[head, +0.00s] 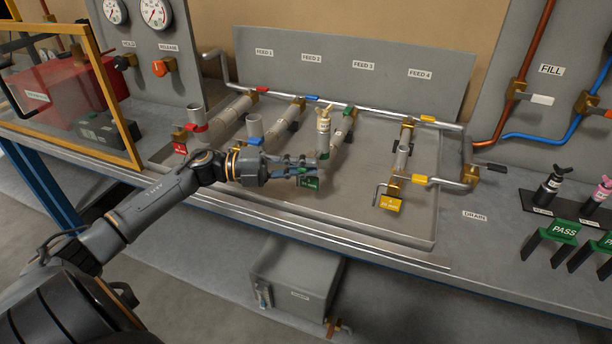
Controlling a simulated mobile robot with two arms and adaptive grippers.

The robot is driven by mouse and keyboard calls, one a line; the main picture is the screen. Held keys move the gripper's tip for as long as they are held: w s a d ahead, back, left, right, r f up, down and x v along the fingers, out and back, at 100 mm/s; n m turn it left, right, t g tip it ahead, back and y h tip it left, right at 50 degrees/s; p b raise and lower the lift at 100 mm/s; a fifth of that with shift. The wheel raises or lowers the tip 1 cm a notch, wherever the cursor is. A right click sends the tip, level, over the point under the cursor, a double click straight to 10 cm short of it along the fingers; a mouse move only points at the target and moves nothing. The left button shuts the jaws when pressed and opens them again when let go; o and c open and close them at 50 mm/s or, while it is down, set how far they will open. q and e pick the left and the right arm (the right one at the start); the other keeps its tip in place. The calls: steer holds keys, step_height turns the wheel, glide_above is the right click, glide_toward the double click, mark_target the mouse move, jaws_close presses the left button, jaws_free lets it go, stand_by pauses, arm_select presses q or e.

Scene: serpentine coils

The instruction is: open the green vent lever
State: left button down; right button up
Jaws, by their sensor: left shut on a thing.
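My left gripper (304,171) reaches in from the left, low over the front of the third coil, the one behind which FEED 3 is written. Its fingers are closed at the front end of this coil, where the green vent lever sits; the fingers hide most of the lever, so its angle cannot be told. A green tag (310,184) shows just below the fingertips. A cream bottle with a brass top (323,127) stands upright at the third coil, just behind the gripper. A green feed handle (349,112) is at the coil's back end. My right gripper is not in view.
Red (197,127), blue (255,141) and yellow (419,179) levers mark the other coils in the grey tray (408,239). Gauges and a red box (72,92) are at the left. Dark and pink bottles stand at the right. The tray's front right is clear.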

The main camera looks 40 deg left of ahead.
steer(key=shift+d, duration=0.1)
arm_select(q)
steer(key=c, duration=1.4)
jaws_free()
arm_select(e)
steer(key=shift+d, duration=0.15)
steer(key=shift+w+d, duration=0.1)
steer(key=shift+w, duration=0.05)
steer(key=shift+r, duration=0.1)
